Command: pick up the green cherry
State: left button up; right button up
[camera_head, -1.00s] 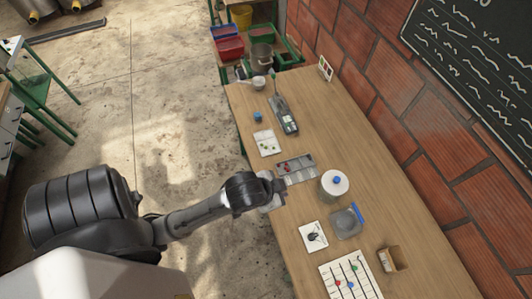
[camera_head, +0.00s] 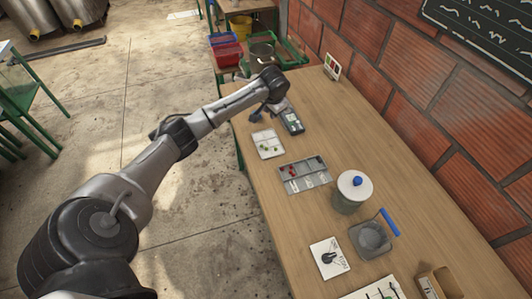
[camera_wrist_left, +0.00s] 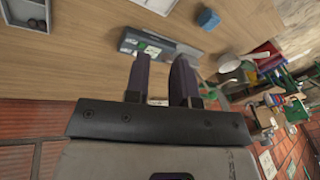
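Small green cherries (camera_head: 264,147) lie on a white card on the wooden table. Which one the task means, I cannot tell. A grey divided tray (camera_head: 303,184) beside it holds small red pieces and a dark green one. My left gripper (camera_wrist_left: 160,62) is open and empty in the left wrist view, with a gap between its two dark fingers. In the head view its arm reaches over the table's far end, beyond the card, near the grey meter (camera_head: 293,122). The meter also shows past the fingers in the wrist view (camera_wrist_left: 165,43). My right gripper is out of view.
A brick wall (camera_head: 430,125) borders the right.

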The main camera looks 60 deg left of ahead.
pick_arm(q)
notch_tip(320, 180, down, 4)
jog(key=s+n+g+h, duration=0.1)
jog(key=s+n+h, duration=0.1)
jog(key=n+h+b, duration=0.1)
jog(key=n+b, duration=0.1)
send_over(266, 148)
jog(key=f, duration=0.8)
jog(key=shift+w+a+f, duration=0.1)
jog(key=shift+w+f, duration=0.25)
jog(key=shift+f, duration=0.05)
jog(key=f, duration=0.3)
jog(key=f+b, duration=0.1)
jog(key=f, duration=0.1)
jog(key=shift+s, duration=0.25)
jog(key=shift+f, duration=0.1)
jog(key=c, duration=0.4)
grip_shut()
